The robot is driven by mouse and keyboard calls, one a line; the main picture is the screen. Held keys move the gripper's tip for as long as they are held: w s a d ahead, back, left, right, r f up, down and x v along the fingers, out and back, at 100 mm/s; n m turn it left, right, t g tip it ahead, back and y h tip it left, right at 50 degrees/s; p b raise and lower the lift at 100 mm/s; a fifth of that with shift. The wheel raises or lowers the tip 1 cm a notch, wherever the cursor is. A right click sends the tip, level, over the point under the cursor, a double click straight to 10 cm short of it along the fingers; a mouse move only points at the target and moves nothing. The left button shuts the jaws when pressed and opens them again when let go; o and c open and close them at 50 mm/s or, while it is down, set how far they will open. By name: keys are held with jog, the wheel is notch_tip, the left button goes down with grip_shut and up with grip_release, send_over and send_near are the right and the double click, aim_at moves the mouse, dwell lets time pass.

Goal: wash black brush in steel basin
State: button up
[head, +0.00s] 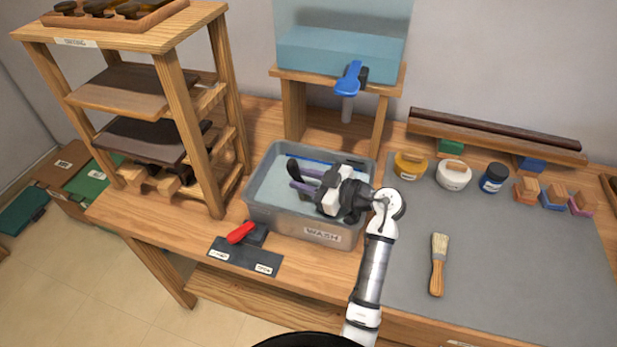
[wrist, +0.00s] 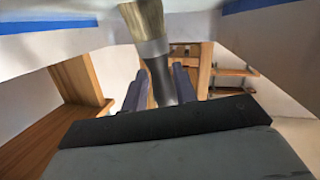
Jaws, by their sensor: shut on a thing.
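The steel basin (head: 262,214), labelled WASH, stands on the bench; its inside looks pale blue. My gripper (head: 303,180) is over the basin's opening, with its fingers pointing left. It is shut on the black brush, whose dark handle end (head: 293,168) shows at the fingers. In the wrist view the black brush (wrist: 160,78) sits between the two fingers (wrist: 160,90), with its metal ferrule and tan bristles toward the top of the picture. The head view hides the bristles, so I cannot tell whether they touch the water.
A blue tap (head: 348,80) on a tank hangs behind the basin. A wooden shelf rack (head: 190,120) stands left.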

jog(key=shift+w+a, duration=0.1)
jog(key=shift+a, duration=0.45)
jog(key=shift+s+d, duration=0.25)
jog(key=shift+d, duration=0.5)
jog(key=shift+s+d, duration=0.25)
jog(key=shift+d, duration=0.5)
jog(key=shift+a, duration=0.15)
jog(key=shift+w+a, duration=0.25)
jog(key=shift+a, duration=0.5)
jog(key=shift+w+a, duration=0.25)
jog(key=shift+a, duration=0.5)
dwell(0.4)
jog(key=shift+r, duration=0.1)
jog(key=shift+a+r, duration=0.1)
jog(key=shift+r, duration=3.7)
jog(key=shift+r, duration=0.1)
jog(key=shift+r, duration=2.9)
